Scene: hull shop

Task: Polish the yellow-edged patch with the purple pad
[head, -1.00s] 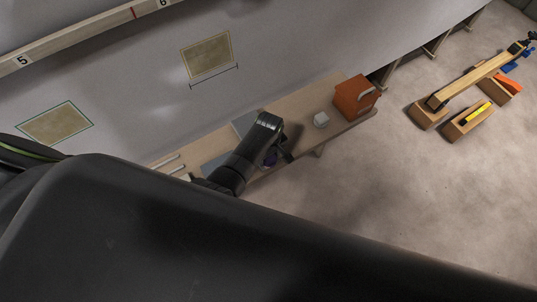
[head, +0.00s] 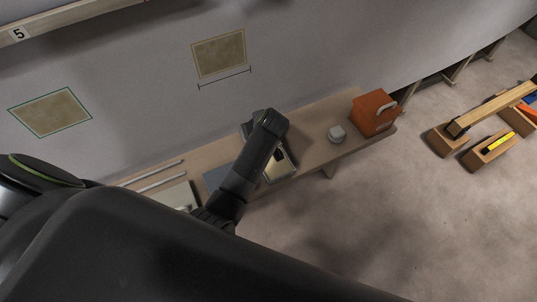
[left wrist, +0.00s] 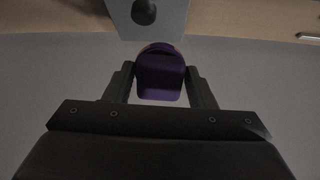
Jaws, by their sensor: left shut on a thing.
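The yellow-edged patch (head: 219,54) is a tan rectangle on the grey hull wall, above a dark bracket line. A green-edged patch (head: 50,111) lies lower on the wall at the left. My left gripper (left wrist: 159,80) is shut on the purple pad (left wrist: 160,84), which sits between its two fingers in the left wrist view. In the head view my left arm reaches over the bench, below and right of the yellow-edged patch. Its wrist hides the fingers and the pad there. The pad's distance from the wall cannot be told. My right gripper is not in view.
The wooden bench (head: 311,133) runs along the wall's foot. An orange toolbox (head: 372,115) and a small pale block (head: 337,134) stand at its right. Pale rods (head: 158,175) and a grey sheet (head: 217,177) lie at its left. The wall around the patch is clear.

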